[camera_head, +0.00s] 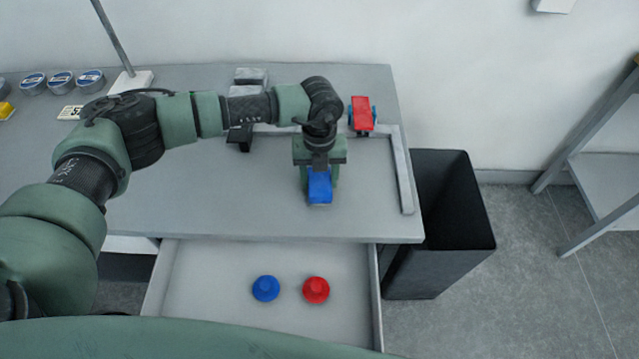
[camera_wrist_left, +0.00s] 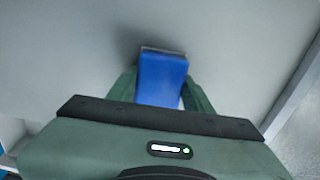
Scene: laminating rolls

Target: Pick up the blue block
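The blue block (camera_head: 319,187) is at the right part of the grey table, below my left gripper (camera_head: 319,180). In the left wrist view, the blue block (camera_wrist_left: 161,78) sits between the two green fingers of my left gripper (camera_wrist_left: 161,88). The fingertips come up against both of its sides, so the gripper looks shut on it. Whether the block's underside touches the table is hard to tell. My right gripper is in neither view.
A red block with blue wheel-like parts (camera_head: 362,114) stands behind, near a grey L-shaped rail (camera_head: 404,175). An open drawer (camera_head: 215,300) holds a blue knob-like piece (camera_head: 265,289) and a red one (camera_head: 316,290). A black bin (camera_head: 455,215) stands right of the table. Tins (camera_head: 61,82) are far left.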

